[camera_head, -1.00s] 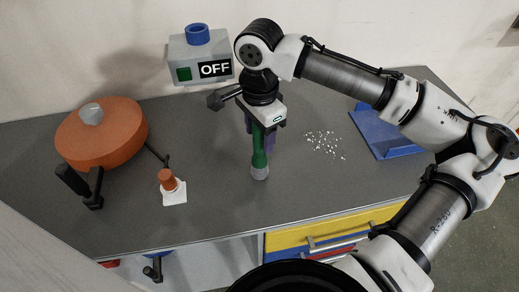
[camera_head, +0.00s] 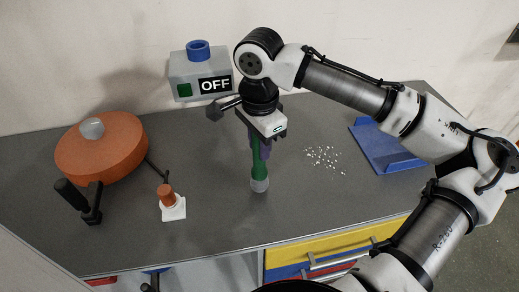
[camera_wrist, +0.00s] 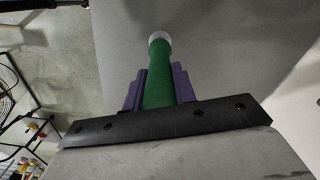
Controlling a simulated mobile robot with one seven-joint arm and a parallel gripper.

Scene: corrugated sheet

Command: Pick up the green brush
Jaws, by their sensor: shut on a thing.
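The green brush (camera_head: 259,172) is upright under my gripper in the head view, with a pale tip at its lower end. My gripper (camera_head: 260,147) is shut on its green part, with purple fingers on either side. In the wrist view the green brush (camera_wrist: 158,77) sits between the two purple fingers of my gripper (camera_wrist: 159,87), and its whitish end points away from the camera. The upper part of the brush is hidden by the gripper. I cannot tell whether the lower tip touches the table.
On the grey table (camera_head: 220,215) are an orange round device (camera_head: 103,155) with a black handle, a small orange-topped white piece (camera_head: 172,208), white crumbs (camera_head: 324,158) and a blue dustpan (camera_head: 385,148). A grey box reading OFF (camera_head: 201,78) is at the wall. Yellow drawers (camera_head: 315,251) are below.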

